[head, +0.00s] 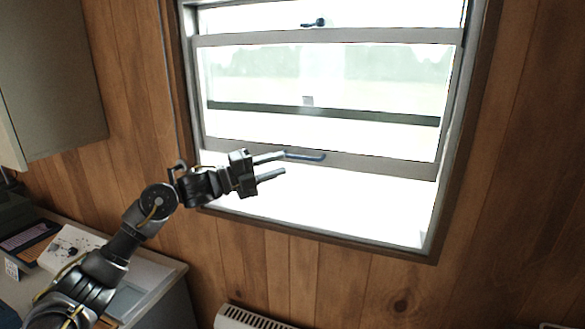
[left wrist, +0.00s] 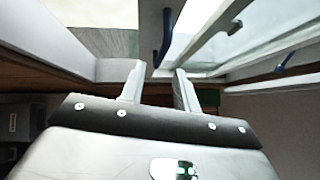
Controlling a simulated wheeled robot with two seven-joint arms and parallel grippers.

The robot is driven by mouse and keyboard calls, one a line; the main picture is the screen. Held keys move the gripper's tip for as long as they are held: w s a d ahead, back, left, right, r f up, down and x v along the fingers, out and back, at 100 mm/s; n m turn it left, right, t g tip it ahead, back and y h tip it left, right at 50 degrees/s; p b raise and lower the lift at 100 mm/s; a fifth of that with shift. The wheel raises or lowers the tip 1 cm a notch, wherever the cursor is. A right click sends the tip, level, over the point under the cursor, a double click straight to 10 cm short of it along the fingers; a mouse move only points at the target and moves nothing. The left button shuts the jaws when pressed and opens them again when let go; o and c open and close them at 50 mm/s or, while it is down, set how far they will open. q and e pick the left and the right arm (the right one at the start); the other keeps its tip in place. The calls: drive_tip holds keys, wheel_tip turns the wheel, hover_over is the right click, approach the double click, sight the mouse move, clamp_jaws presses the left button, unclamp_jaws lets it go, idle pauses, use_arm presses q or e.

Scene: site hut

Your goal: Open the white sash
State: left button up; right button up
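The white sash (head: 375,165) is in the window in the head view, its lower rail well above the sill. A bright white area fills the space below; I cannot tell whether it is glass or an open gap. A blue handle (head: 305,156) is on the lower rail. My left gripper (head: 285,163) is open, its fingertips at the left end of this handle. In the left wrist view, a blue handle (left wrist: 166,38) stands just beyond and between the tips of my left gripper (left wrist: 159,71). Contact cannot be told. My right gripper is out of view.
Another blue handle (head: 314,22) is on the upper part of the window. A grey cabinet (head: 50,75) hangs at left above a cluttered desk (head: 165,272). A white heater (head: 248,318) is low on the wood wall. The area right of my gripper is free.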

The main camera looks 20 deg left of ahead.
use_arm(q)
drive_tip(key=shift+b+v, duration=0.45)
drive_tip(key=shift+v, duration=1.45)
drive_tip(key=shift+d, duration=0.1)
